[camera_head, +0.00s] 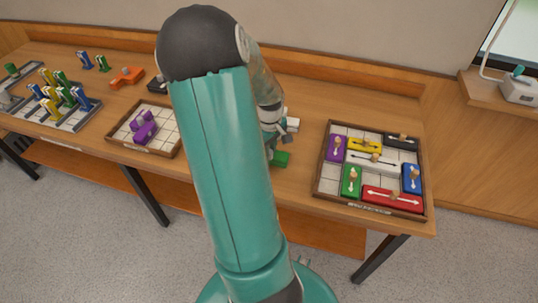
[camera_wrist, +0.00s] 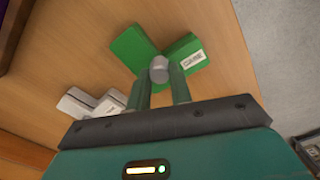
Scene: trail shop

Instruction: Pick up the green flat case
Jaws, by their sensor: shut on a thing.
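The green flat case (camera_wrist: 132,48) has two angled green parts, one with a white label reading "CASE", and a grey round knob (camera_wrist: 159,69) in the middle. My gripper (camera_wrist: 160,82) is shut on the case at this knob, with a finger on either side of it. In the head view part of the green case (camera_head: 281,159) shows near the table's front edge, below my gripper (camera_head: 271,146), which my arm partly hides. I cannot tell whether the case touches the table.
A white object (camera_wrist: 88,103) lies close by on the wooden table (camera_wrist: 75,28). A framed tray (camera_head: 321,190) of coloured sliding blocks is to the right. A smaller tray (camera_head: 150,150) with a purple piece and a rack of coloured pieces (camera_head: 62,95) are to the left.

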